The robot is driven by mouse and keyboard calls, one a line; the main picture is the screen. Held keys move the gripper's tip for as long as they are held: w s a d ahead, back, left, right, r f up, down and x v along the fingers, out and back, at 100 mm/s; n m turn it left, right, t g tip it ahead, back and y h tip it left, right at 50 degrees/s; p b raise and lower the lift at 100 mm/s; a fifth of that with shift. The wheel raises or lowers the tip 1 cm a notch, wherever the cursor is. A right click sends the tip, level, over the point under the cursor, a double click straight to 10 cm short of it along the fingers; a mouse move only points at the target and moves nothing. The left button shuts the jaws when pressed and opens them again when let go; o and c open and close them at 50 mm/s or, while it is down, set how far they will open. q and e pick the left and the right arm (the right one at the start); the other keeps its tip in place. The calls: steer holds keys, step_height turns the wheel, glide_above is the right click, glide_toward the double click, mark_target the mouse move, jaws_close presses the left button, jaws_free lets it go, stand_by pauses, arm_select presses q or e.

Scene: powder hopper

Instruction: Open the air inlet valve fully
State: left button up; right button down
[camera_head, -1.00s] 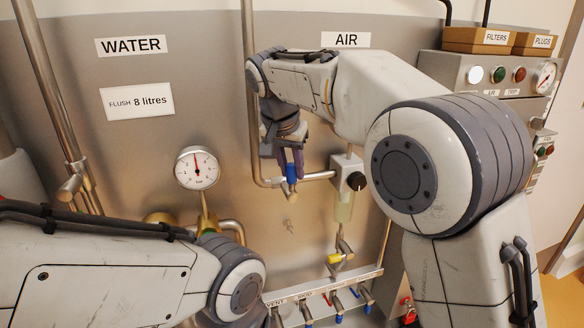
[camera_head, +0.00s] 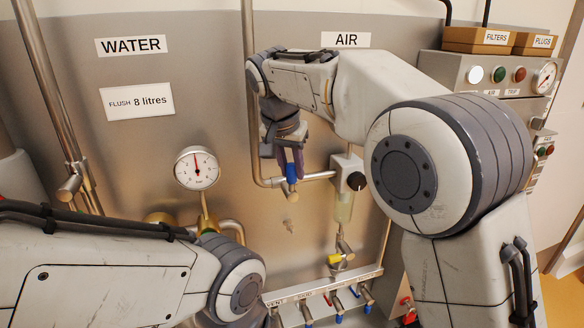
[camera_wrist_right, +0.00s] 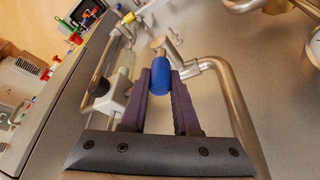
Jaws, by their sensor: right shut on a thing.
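The air inlet valve shows as a blue handle (camera_head: 290,174) on the silver pipe (camera_head: 318,176) below the AIR label (camera_head: 346,40). My right gripper (camera_head: 290,160) reaches down to it from above, with its purple fingers closed around the blue handle. In the right wrist view the blue handle (camera_wrist_right: 160,78) sits between the two fingertips of my right gripper (camera_wrist_right: 160,88), next to a bent silver pipe (camera_wrist_right: 225,88). The fingers hide part of the handle and valve body. My left arm crosses the lower left; its gripper is not visible.
A regulator with a black knob (camera_head: 356,181) and clear bowl stands just right of the handle. A yellow-handled valve (camera_head: 335,259) and a rail of small valves (camera_head: 325,293) lie below. A round gauge (camera_head: 197,168) is at left.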

steer(key=shift+d, duration=0.1)
steer(key=shift+w+d+r+y, duration=0.15)
steer(key=shift+d+y, duration=0.3)
steer(key=shift+y, duration=0.25)
steer(key=shift+w+d+f+m+g+y+p, duration=0.15)
steer(key=shift+d+f+g+y+p, duration=0.2)
steer(key=shift+y, duration=0.5)
steer(key=shift+w+d+f+m+g+y+p, duration=0.1)
steer(key=shift+w+d+m+g+y, duration=0.15)
steer(key=shift+d+y, duration=0.5)
steer(key=shift+w+d+f+m+g+y+p, duration=0.1)
steer(key=shift+d+f+g+y+p, duration=0.2)
steer(key=shift+y, duration=0.7)
steer(key=c, duration=0.7)
jaws_free()
steer(key=shift+o, duration=0.2)
